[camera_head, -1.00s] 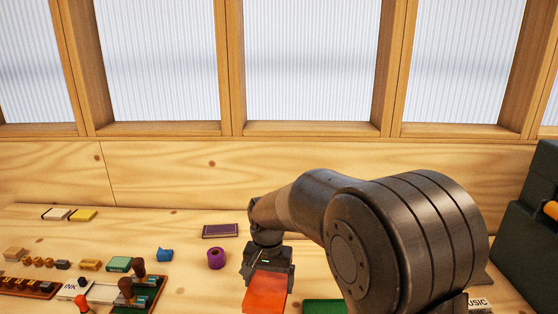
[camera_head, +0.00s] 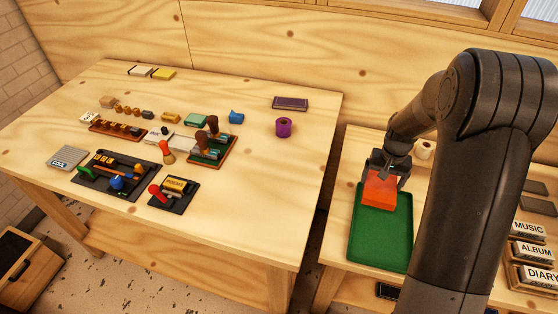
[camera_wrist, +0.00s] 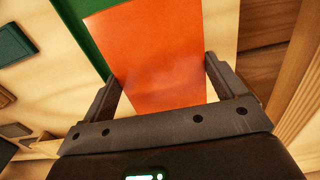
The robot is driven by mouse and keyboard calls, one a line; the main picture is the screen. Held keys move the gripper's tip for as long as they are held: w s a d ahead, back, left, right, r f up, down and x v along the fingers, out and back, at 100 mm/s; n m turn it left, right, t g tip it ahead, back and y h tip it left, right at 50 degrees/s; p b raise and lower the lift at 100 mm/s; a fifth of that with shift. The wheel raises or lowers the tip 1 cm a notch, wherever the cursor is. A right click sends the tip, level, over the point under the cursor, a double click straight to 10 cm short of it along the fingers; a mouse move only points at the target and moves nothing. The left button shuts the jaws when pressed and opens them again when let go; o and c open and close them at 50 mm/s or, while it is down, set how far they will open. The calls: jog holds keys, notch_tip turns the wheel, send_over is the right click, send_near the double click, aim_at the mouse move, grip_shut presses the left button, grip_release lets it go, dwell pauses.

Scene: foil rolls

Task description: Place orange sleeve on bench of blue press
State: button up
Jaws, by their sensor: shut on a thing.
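The orange sleeve (camera_head: 380,190) is a flat, bright orange piece. My gripper (camera_head: 386,177) is shut on it and holds it over the upper end of the green tray (camera_head: 366,247), on the right-hand table. In the wrist view the orange sleeve (camera_wrist: 160,60) lies between the two fingers of my gripper (camera_wrist: 160,80) and hides part of the green behind it. Whether the sleeve touches the tray is unclear. I cannot pick out a blue press for certain; a small blue object (camera_head: 237,117) stands on the left table.
The left table (camera_head: 240,210) holds a purple roll (camera_head: 284,128), a dark purple flat item (camera_head: 290,103), and stamps and tool trays. A gap separates the tables. A cream roll (camera_head: 424,149) stands behind my arm; labelled blocks (camera_head: 530,250) sit at right.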

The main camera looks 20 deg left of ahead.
jog(key=s+a+r+m, duration=0.1)
jog(key=s+a+r, duration=0.4)
jog(key=a+r, duration=0.3)
jog(key=s+a+r+m, duration=0.1)
jog(key=s+a+r, duration=0.5)
jog(key=a+r, duration=0.3)
jog(key=a, duration=0.3)
jog(key=shift+a, duration=0.25)
jog(key=shift+r, duration=0.1)
jog(key=a+f, duration=0.2)
jog(key=a, duration=0.1)
jog(key=a+f, duration=0.2)
jog(key=a, duration=0.2)
jog(key=s+a+f, duration=0.1)
jog(key=a+f, duration=0.2)
jog(key=a, duration=0.1)
jog(key=shift+s+a, duration=0.1)
jog(key=shift+a, duration=0.05)
jog(key=f, duration=0.3)
jog(key=shift+a, duration=0.2)
jog(key=shift+f, duration=0.3)
jog(key=shift+f, duration=0.15)
